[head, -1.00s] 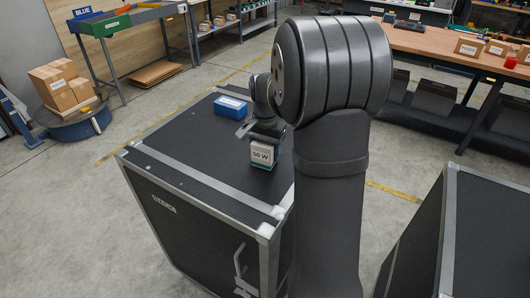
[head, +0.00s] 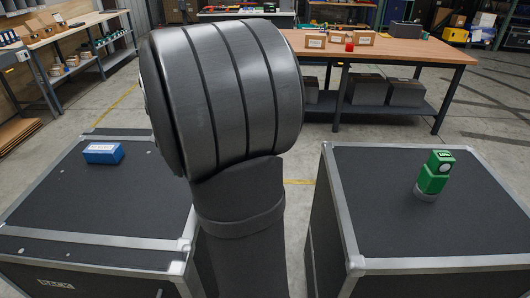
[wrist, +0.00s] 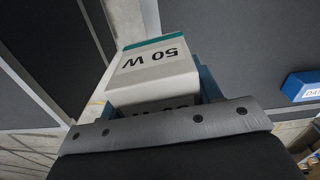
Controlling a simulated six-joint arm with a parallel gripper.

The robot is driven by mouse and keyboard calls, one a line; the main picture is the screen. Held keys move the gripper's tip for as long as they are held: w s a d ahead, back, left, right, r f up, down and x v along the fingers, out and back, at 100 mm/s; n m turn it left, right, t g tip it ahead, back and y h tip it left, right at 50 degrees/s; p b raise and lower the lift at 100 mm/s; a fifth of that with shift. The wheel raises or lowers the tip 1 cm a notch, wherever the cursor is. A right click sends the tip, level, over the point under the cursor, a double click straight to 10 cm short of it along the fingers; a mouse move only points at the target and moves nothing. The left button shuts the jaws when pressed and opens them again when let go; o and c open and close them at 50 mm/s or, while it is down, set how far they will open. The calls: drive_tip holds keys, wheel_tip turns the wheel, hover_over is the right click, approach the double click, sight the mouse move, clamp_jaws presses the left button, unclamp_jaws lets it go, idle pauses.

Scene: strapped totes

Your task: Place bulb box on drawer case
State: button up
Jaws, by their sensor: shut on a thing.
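The bulb box (wrist: 155,70) is white and grey with a teal edge and a "50 W" label, upside down in the wrist view. My gripper (wrist: 155,98) is shut on it, with blue finger parts beside the box. In the head view my arm hides both gripper and box. Two black cases with metal edges show there: the left case (head: 60,215) and the right case (head: 375,215). I cannot tell by drawers which is the drawer case. In the wrist view the held box appears over the gap between dark case tops.
A blue box (head: 103,153) lies on the left case; it also shows in the wrist view (wrist: 302,86). A green item (head: 433,178) stands on a grey round base on the right case, whose remaining top is clear. A wooden bench (head: 400,52) stands behind.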

drive_tip(key=w+d+m, duration=0.3)
drive_tip(key=d+m, duration=0.2)
drive_tip(key=d, duration=1)
drive_tip(key=w+d+m, duration=0.3)
drive_tip(key=d+m, duration=0.2)
drive_tip(key=d, duration=1)
drive_tip(key=s+d+f+m, duration=0.1)
drive_tip(key=s+d+m, duration=0.5)
drive_tip(key=d, duration=0.8)
drive_tip(key=s+d+f+m, duration=0.1)
drive_tip(key=s+d+m, duration=0.2)
drive_tip(key=s+d, duration=0.75)
hover_over(372, 201)
wheel_tip(372, 201, down, 7)
drive_tip(key=shift+w+d+r, duration=0.1)
drive_tip(key=shift+r, duration=0.1)
drive_tip(key=shift+f, duration=1.95)
drive_tip(key=shift+f, duration=0.25)
drive_tip(key=o, duration=1)
drive_tip(key=shift+o, duration=0.2)
